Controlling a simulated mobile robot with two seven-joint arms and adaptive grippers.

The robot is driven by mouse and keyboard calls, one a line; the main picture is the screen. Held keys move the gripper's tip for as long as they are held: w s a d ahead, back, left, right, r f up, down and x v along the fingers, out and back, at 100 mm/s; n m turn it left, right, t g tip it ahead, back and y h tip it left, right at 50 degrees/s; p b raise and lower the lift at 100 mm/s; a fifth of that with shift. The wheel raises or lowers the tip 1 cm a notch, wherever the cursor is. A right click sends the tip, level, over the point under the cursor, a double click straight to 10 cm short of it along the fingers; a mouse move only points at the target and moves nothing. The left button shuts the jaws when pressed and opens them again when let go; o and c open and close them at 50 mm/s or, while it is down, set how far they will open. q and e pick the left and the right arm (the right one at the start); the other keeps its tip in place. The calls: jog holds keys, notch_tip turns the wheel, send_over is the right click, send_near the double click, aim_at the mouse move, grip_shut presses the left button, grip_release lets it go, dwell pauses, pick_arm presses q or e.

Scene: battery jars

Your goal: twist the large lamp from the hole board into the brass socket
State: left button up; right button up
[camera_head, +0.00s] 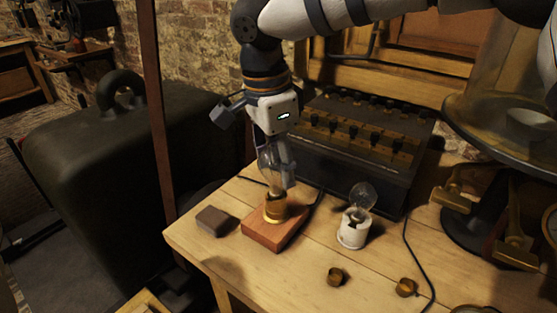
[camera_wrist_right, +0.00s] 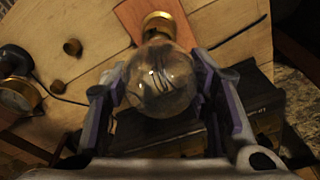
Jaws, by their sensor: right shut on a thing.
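The large lamp (camera_head: 268,163) is a clear glass bulb, held upright with its lower end at the brass socket (camera_head: 274,213). The socket stands on a reddish wooden block (camera_head: 262,233) near the table's left edge. My right gripper (camera_head: 278,172) comes down from above, shut around the glass. In the right wrist view the bulb (camera_wrist_right: 160,80) sits between both fingers (camera_wrist_right: 160,72), with the brass socket (camera_wrist_right: 158,21) beyond it. How deep the lamp's base sits in the socket cannot be told. I cannot make out a hole board. My left gripper is not in view.
A smaller lamp stands in a white holder (camera_head: 351,231) to the right. A dark block (camera_head: 216,221) lies left of the wooden block. Two small brass pieces (camera_head: 335,277) (camera_head: 406,288) lie in front. A dark battery box (camera_head: 345,170) stands behind.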

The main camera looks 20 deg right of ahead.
jog(key=m+p, duration=0.1)
jog(key=m, duration=0.2)
jog(key=shift+s+r, duration=0.15)
jog(key=m, duration=0.3)
jog(key=shift+f+g, duration=0.2)
jog(key=shift+g, duration=0.2)
jog(key=m, duration=0.3)
jog(key=shift+a+m, duration=0.1)
jog(key=shift+m, duration=0.3)
jog(key=m, duration=0.3)
jog(key=shift+g+y, duration=0.3)
